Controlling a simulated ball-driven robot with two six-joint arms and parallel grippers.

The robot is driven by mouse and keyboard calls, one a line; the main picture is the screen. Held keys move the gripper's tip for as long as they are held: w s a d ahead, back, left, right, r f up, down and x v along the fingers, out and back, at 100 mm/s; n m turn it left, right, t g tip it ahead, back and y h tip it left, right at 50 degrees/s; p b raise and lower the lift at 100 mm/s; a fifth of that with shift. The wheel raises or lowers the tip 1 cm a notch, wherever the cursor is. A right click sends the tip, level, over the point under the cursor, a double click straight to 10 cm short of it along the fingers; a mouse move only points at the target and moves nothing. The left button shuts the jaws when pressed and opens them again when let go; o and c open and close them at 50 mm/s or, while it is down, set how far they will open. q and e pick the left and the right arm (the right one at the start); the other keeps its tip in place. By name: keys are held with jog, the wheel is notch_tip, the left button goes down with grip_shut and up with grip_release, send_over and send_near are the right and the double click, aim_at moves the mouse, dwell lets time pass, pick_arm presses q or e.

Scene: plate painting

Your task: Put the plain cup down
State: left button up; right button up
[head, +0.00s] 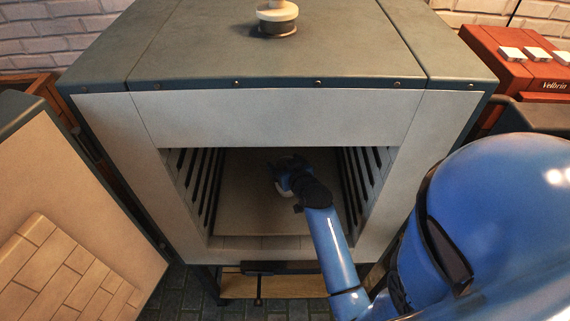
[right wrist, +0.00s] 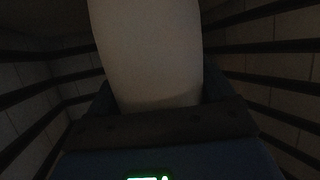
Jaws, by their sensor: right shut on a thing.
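My right gripper (head: 290,165) reaches through the open front of the kiln (head: 265,118), over the kiln's pale floor shelf (head: 243,205). It is shut on the plain cup, which fills the upper middle of the right wrist view as a smooth pale wall (right wrist: 150,55). In the head view the cup is mostly hidden by the gripper. I cannot tell whether the cup's foot touches the shelf. The wrist view is dark, with the gripper's body (right wrist: 160,125) across its lower part. My left gripper is not in view.
Dark slotted racks line the kiln's side walls (head: 360,190), close on both sides of my forearm. The thick kiln door (head: 85,220) stands open at the left. A red box with white keys (head: 530,65) sits at the right. The visible shelf around the gripper is clear.

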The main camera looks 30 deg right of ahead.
jog(key=shift+f, duration=0.1)
jog(key=o, duration=1.2)
jog(key=shift+s, duration=0.1)
jog(key=s+a+r+t, duration=0.1)
jog(key=s+a, duration=0.3)
jog(key=s, duration=0.5)
jog(key=s+a+r+n+t+y, duration=0.1)
jog(key=s+a, duration=0.3)
jog(key=s, duration=0.5)
jog(key=s+a+r+t+y, duration=0.1)
jog(key=s+a+r+t, duration=0.1)
jog(key=s, duration=0.7)
jog(key=shift+s+a+r+n+t, duration=0.15)
jog(key=shift+a+r+n, duration=0.05)
jog(key=shift+a, duration=0.25)
jog(key=shift+s+a+r+n+t, duration=0.1)
jog(key=shift+a+r+n+t, duration=0.1)
jog(key=shift+a, duration=0.25)
